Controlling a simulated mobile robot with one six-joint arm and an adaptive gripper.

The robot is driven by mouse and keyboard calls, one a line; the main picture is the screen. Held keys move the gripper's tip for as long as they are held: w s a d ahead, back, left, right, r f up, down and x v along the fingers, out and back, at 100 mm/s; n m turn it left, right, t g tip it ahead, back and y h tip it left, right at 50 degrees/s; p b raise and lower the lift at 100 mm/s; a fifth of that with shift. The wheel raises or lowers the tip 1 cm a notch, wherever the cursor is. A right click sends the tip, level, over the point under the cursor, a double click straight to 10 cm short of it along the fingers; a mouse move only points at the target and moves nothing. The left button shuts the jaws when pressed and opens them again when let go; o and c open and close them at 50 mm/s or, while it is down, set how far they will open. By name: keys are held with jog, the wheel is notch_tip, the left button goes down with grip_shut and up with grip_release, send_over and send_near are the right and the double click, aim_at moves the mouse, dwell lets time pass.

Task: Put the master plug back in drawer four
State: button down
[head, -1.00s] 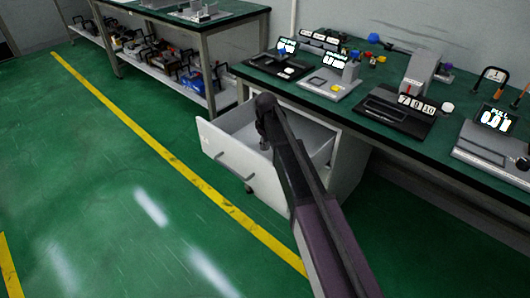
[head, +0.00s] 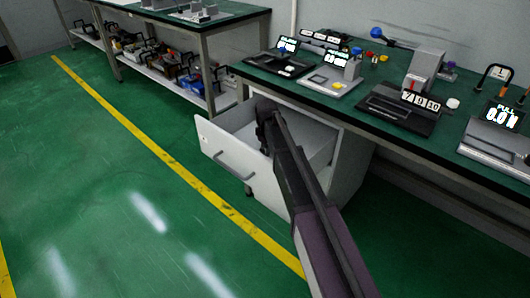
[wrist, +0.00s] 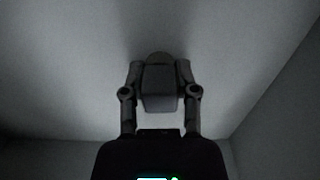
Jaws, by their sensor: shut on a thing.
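An open white drawer (head: 226,158) is pulled out from a white cabinet (head: 345,165) under the bench. My gripper (head: 266,128) is inside the drawer's opening, seen from above and partly hidden by my own arm. In the wrist view my gripper (wrist: 158,66) is shut on a dark grey blocky thing, which I take to be the master plug (wrist: 160,88). Pale drawer surfaces surround it there. I cannot tell whether the plug touches the drawer floor. No number shows clearly on the drawer.
The bench (head: 300,92) above the drawer holds several devices, including a counter unit (head: 405,110) and a display reading 0.0 N (head: 502,116). A second bench (head: 215,22) stands at the back left, with items on its lower shelf. The green floor at left is clear.

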aim_at(266, 146)
jog(key=shift+f, duration=0.15)
jog(key=shift+c, duration=1.9)
grip_release()
jog(key=shift+r, duration=0.2)
notch_tip(266, 146, up, 12)
jog(key=p, duration=1.2)
jog(key=shift+s, duration=0.1)
